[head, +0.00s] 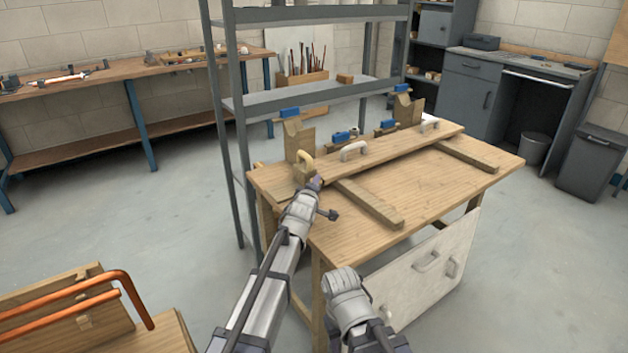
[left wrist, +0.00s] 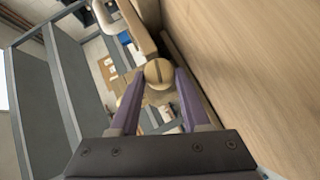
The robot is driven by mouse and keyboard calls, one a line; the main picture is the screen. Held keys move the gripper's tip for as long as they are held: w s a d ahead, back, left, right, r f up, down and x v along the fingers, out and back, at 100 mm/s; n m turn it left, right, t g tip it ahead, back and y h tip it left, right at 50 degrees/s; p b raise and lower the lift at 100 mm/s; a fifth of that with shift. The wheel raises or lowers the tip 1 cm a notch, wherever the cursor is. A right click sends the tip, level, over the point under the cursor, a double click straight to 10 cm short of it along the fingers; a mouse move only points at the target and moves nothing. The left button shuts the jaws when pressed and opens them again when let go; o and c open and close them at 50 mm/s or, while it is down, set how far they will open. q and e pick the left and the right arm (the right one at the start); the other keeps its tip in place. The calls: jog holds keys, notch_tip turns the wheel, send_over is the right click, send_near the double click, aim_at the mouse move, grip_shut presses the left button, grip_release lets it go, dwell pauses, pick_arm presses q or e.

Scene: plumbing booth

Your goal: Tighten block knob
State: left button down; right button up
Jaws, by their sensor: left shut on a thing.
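A round wooden block knob (left wrist: 159,72) with a dark slot across its face sits between the purple fingers of my left gripper (left wrist: 158,82) in the left wrist view. The fingers are shut on it from both sides. In the head view, my left gripper (head: 316,184) is at the near left end of the long board on the workbench, beside a small wooden block (head: 303,175). The knob is hidden there by the gripper.
The workbench (head: 460,185) carries the long board (head: 390,150) with pale handles, wooden uprights and blue-handled parts. A loose-looking wooden strip (head: 370,203) lies across its front. A grey metal shelf (head: 310,92) stands close behind. Bent copper pipe (head: 125,285) sits at lower left.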

pick_arm(q)
jog(key=p, duration=0.1)
jog(key=m+g+p, duration=0.1)
jog(key=p, duration=0.1)
jog(key=shift+w+d+r+g+y, duration=0.1)
jog(key=shift+d+r+g+y, duration=0.05)
jog(key=shift+r+g+y, duration=0.2)
jog(key=shift+m+g+y+p, duration=0.45)
jog(key=shift+m+p, duration=0.15)
jog(key=shift+p, duration=0.2)
jog(key=shift+f, duration=0.1)
jog(key=c, duration=0.7)
grip_release()
jog(key=shift+o, duration=0.2)
